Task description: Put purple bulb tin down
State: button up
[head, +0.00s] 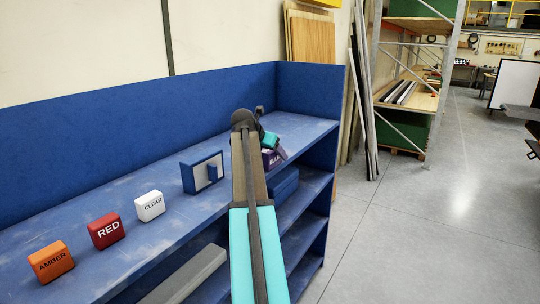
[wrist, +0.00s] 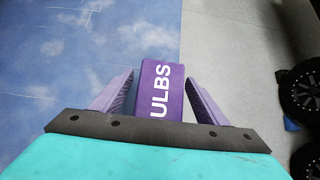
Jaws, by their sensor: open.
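The purple bulb tin (wrist: 160,92), with white letters reading "ULBS", lies between the two fingers of my gripper (wrist: 160,77) in the wrist view. A gap shows on each side of the tin, so the fingers are open around it. The tin is close to the edge of the blue bench top (wrist: 90,50). In the head view the tin (head: 272,158) shows at the right end of the bench, partly hidden by my arm and gripper (head: 270,143). I cannot tell whether its underside touches the bench.
On the bench to the left stand an orange AMBER tin (head: 50,262), a red RED tin (head: 106,231), a white CLEAR tin (head: 150,206) and a blue block with a pale face (head: 202,172). Shelves lie below. The grey floor (head: 420,220) at right is clear.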

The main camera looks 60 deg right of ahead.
jog(key=shift+d+f, duration=0.35)
dwell(0.3)
jog(key=c, duration=1.4)
jog(key=shift+r, duration=0.15)
